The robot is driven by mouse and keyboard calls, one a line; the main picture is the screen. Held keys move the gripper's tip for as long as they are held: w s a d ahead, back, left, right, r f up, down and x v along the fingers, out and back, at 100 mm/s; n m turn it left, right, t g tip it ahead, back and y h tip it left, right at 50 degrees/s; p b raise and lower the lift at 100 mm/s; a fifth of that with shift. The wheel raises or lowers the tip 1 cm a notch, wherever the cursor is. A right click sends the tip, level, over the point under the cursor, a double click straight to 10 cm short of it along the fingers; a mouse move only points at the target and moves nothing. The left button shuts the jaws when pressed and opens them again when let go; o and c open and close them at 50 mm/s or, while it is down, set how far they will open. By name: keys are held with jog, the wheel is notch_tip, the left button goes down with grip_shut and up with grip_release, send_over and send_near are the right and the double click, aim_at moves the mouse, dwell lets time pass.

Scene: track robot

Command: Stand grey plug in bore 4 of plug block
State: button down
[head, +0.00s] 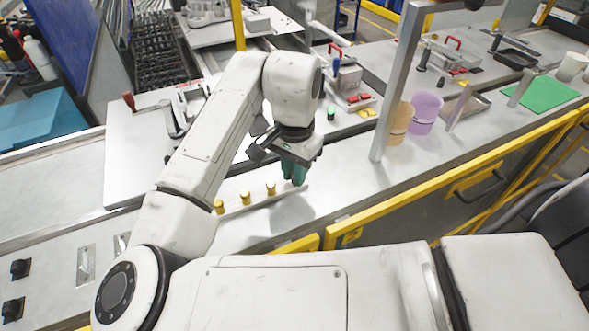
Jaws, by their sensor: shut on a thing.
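The plug block (233,208) is a long, low, pale strip on the grey bench. Several yellow-topped pieces, including a yellow plug (245,197), stand upright in a row along it. My gripper (294,172) has teal fingers, points down, and is over or just beside the right end of that row. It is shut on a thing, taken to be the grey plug. The grey plug itself is hidden by the fingers. I cannot tell how high it is or whether it touches the block. Bore 4 cannot be made out.
A grey post (398,85) rises right of my gripper, with an orange cup (397,122) and a purple cup (426,112) behind it. A small green piece (331,113) stands behind the gripper. A yellow rail (450,180) runs along the bench's front edge.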

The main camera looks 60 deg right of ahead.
jog(key=shift+f+b, duration=0.3)
jog(key=shift+f, duration=0.2)
dwell(0.3)
jog(key=c, duration=0.9)
grip_release()
jog(key=shift+c, duration=0.2)
notch_tip(320, 180, up, 11)
jog(key=shift+s+f, duration=0.1)
